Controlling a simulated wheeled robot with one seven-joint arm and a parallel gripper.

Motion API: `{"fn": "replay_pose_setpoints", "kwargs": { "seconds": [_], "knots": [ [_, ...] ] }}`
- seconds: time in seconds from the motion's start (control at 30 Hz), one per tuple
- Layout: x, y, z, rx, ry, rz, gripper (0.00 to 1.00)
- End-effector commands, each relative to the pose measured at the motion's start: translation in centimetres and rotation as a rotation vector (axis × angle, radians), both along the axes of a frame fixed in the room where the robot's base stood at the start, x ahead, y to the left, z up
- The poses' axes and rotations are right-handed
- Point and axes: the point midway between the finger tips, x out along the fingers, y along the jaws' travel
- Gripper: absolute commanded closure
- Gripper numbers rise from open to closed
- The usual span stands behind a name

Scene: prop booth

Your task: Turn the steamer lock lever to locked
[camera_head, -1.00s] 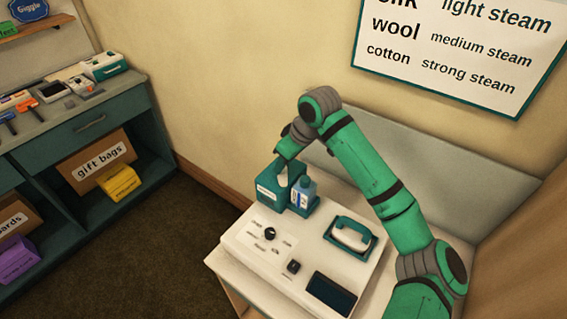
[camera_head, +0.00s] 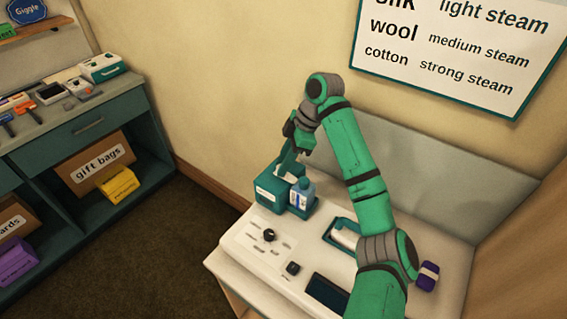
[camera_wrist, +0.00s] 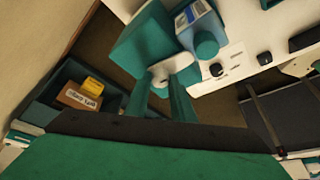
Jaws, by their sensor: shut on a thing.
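The steamer is a white-topped unit (camera_head: 262,262) with a teal box (camera_head: 268,190) at its back left corner. My gripper (camera_head: 288,166) points down at the top of the teal box, behind the bottle. In the wrist view my gripper (camera_wrist: 166,92) has both fingers close around a small pale part, which I take to be the lock lever (camera_wrist: 160,76). The fingers hide most of it, so its setting cannot be read.
A black knob (camera_head: 269,235), a small dark switch (camera_head: 293,267) and a dark panel (camera_head: 328,292) sit on the white top. An iron in a teal tray (camera_head: 344,235) is partly behind my arm. A purple item (camera_head: 428,275) lies at right. A wall backs the unit.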

Motion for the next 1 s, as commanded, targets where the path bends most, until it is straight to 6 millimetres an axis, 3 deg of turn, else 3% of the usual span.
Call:
{"fn": "replay_pose_setpoints", "kwargs": {
  "seconds": [0.7,0.73,0.77,0.8,1.0],
  "knots": [
    [0.06,0.01,0.09,-0.001,-0.002,0.071,1.0],
    [0.06,0.01,0.09,0.0,-0.002,0.071,0.71],
    [0.06,0.01,0.09,0.0,-0.002,0.071,0.64],
    [0.06,0.02,0.08,0.0,-0.001,0.07,0.6],
    [0.06,0.02,0.04,0.0,-0.001,0.07,0.6]
  ]
}}
